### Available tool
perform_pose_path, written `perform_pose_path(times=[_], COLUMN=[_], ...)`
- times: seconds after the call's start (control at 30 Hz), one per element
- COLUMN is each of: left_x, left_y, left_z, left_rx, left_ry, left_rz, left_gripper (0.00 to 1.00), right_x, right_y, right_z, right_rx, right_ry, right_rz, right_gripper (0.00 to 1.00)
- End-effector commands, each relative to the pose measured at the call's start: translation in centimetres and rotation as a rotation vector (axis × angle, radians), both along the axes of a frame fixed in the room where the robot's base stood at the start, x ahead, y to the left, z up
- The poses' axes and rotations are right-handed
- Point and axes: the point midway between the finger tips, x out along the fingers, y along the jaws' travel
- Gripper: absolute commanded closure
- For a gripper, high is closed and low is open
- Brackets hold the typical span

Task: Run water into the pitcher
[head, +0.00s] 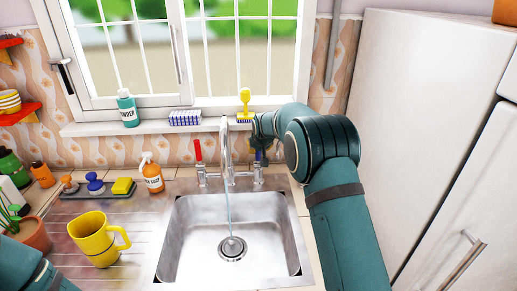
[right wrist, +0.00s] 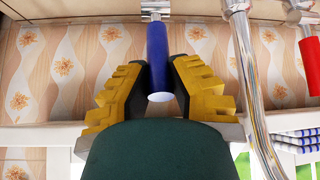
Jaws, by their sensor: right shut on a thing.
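The yellow pitcher (head: 90,233) stands upright on the ribbed drainboard left of the sink, its handle to the right. The chrome faucet (head: 226,150) stands behind the sink (head: 185,235), and a thin stream of water (head: 229,212) falls from it toward the drain. My right gripper (head: 262,140) is at the tap's right side, mostly hidden by my wrist. In the right wrist view its yellow and black fingers (right wrist: 158,85) are shut on the blue tap handle (right wrist: 157,45). The red tap handle (head: 197,150) is free. Only part of my left arm shows, at the lower left.
An orange soap bottle (head: 152,174), a yellow sponge (head: 123,186) and brushes stand behind the drainboard. A potted plant (head: 30,232) is at the left. The windowsill holds a green bottle (head: 127,108) and a yellow brush (head: 245,97). The sink basin is empty apart from the stream.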

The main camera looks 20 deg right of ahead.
Motion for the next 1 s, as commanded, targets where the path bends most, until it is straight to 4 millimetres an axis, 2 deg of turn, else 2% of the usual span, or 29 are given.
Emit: perform_pose_path(times=[0.03,0.1,0.4,0.53,1.0], left_x=[0.0,0.0,0.0,0.0,0.0], left_y=[0.0,0.0,0.0,0.0,0.0], left_z=[0.0,0.0,0.0,0.0,0.0], left_rx=[0.0,0.0,0.0,0.0,0.0], left_ry=[0.0,0.0,-0.001,-0.001,-0.001], left_rz=[0.0,0.0,0.0,0.0,0.0], left_gripper=[0.53,0.53,0.53,0.53,0.53], right_x=[0.0,0.0,0.0,-0.4,-5.8], right_y=[0.0,0.0,0.0,0.1,1.0], right_z=[0.0,0.0,0.0,0.7,7.5], right_rx=[0.0,0.0,0.0,0.001,0.001], right_ry=[-0.001,-0.001,0.0,-0.001,-0.003], right_rz=[0.0,0.0,0.0,0.001,0.001], right_gripper=[0.68,0.47,0.47,0.47,0.47])
